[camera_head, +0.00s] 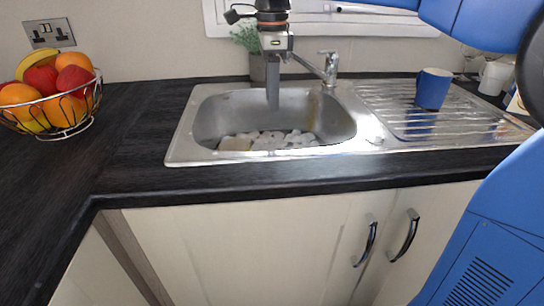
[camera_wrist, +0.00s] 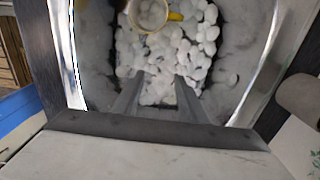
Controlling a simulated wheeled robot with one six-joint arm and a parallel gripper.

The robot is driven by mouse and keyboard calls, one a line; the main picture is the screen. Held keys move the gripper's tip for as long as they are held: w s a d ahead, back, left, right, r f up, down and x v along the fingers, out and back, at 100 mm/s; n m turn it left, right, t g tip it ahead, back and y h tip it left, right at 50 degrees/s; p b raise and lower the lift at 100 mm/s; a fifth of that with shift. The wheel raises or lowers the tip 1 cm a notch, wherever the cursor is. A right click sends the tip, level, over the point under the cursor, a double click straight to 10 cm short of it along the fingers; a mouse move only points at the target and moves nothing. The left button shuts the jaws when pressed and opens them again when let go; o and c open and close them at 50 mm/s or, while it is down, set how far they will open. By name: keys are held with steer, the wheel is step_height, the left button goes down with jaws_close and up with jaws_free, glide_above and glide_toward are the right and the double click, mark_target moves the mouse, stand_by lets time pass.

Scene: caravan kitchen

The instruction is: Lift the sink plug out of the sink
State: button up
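The steel sink (camera_head: 205,120) is set in the dark worktop, with white foam-like lumps (camera_head: 270,140) over its bottom. The foam (camera_wrist: 185,55) also fills much of the basin in the wrist view. I cannot make out the sink plug; the foam may cover it. My gripper (camera_head: 272,106) points down over the back part of the basin, above the foam. In the wrist view its two fingers (camera_wrist: 159,80) are apart with nothing held between them. A yellow-rimmed cup (camera_wrist: 175,16) with foam inside sits in the basin at the top of the wrist view.
A tap (camera_head: 329,64) stands behind the sink, right of my gripper, with a potted plant (camera_head: 256,68) to its left. A blue mug (camera_head: 433,88) stands on the ribbed drainer (camera_head: 385,97). A fruit basket (camera_head: 50,108) is far left. The worktop (camera_head: 135,120) between is clear.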

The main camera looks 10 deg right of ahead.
step_height(320, 180, down, 11)
steer(key=shift+r, duration=0.15)
steer(key=shift+d+f, duration=0.15)
steer(key=shift+f, duration=2.75)
jaws_close()
